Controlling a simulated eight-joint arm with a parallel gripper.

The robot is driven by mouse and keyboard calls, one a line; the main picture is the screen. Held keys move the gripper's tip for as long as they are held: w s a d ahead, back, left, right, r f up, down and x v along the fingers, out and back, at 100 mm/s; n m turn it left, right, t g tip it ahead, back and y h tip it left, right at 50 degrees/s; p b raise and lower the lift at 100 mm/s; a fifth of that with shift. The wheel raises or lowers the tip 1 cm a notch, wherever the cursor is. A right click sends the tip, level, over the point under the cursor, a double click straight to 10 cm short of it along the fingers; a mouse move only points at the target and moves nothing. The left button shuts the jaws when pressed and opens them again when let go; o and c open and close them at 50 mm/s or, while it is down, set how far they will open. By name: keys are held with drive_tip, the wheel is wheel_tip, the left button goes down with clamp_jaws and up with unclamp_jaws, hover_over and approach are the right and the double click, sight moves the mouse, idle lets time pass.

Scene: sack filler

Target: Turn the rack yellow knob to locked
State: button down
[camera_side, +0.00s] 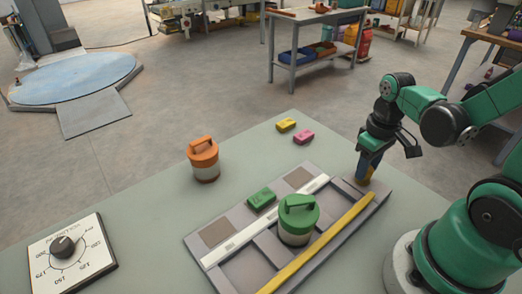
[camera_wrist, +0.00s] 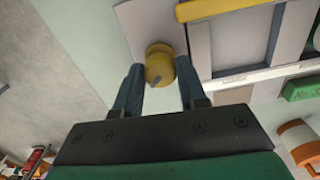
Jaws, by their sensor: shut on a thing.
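The yellow knob (camera_wrist: 158,62) sits on the grey end plate of the rack (camera_side: 242,271). My gripper (camera_wrist: 158,74) is shut on the knob, with one dark blue finger on each side of it. A small grey mark shows on the knob's near side, but I cannot read which setting it points to. In the side view my gripper (camera_side: 366,174) points down at the rack's far right corner, and its fingers hide most of the knob.
A green-lidded canister (camera_side: 298,222) stands in the rack, between a white rail and a yellow rail (camera_side: 318,243). A green block (camera_side: 261,198) lies on the rack. An orange-lidded canister (camera_side: 204,160), yellow block (camera_side: 286,125), pink block (camera_side: 304,137) and dial panel (camera_side: 72,256) are on the table.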

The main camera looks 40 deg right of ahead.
drive_tip(key=m, duration=0.4)
drive_tip(key=shift+m, duration=1.9)
drive_tip(key=shift+c, duration=2.4)
unclamp_jaws()
drive_tip(key=shift+r, duration=2.8)
drive_tip(key=shift+w+a, duration=0.1)
